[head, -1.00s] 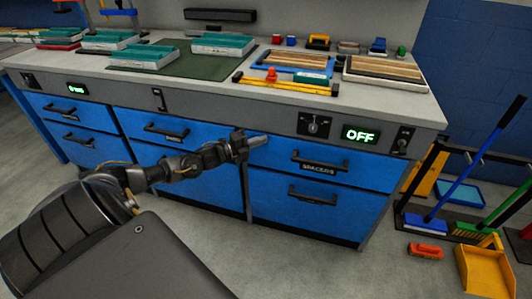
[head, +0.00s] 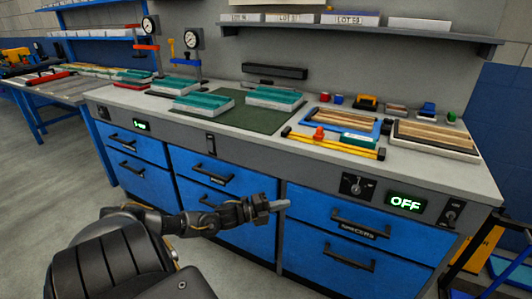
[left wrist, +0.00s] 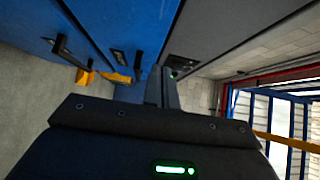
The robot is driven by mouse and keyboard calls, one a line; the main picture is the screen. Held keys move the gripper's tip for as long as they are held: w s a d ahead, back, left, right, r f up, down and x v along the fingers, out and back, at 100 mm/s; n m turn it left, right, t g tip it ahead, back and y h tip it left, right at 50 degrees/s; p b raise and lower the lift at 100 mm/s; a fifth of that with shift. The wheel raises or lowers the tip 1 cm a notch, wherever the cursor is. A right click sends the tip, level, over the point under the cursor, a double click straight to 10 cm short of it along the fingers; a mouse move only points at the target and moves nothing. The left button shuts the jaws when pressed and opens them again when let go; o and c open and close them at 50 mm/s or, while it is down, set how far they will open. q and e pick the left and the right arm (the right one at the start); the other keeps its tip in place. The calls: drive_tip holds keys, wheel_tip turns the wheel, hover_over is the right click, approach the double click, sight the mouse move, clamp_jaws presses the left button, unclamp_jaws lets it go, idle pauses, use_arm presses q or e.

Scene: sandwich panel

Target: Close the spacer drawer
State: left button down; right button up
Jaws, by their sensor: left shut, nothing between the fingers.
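The spacer drawer (head: 320,207) is the blue upper drawer on the right of the workbench, with a black bar handle (head: 360,223) and a "SPACERS" label (head: 357,231). Its front looks about flush with the bench; I cannot tell whether a small gap is left. My left gripper (head: 284,205) is shut and empty, in front of the drawer's left edge and left of the handle. Whether it touches the front is unclear. In the left wrist view its dark fingers (left wrist: 162,88) point along the blue cabinet fronts (left wrist: 125,22). My right gripper is not in view.
Another blue drawer (head: 310,250) lies below, and more drawers (head: 205,165) are to the left. Above the spacer drawer are a knob (head: 354,186) and a green "OFF" display (head: 405,202). The benchtop holds a green mat (head: 235,118) and trays. Floor at left is clear.

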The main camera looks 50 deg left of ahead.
use_arm(q)
drive_tip(key=shift+v, duration=2.35)
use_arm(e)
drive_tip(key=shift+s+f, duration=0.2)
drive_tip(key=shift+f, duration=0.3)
use_arm(q)
drive_tip(key=shift+d, duration=0.1)
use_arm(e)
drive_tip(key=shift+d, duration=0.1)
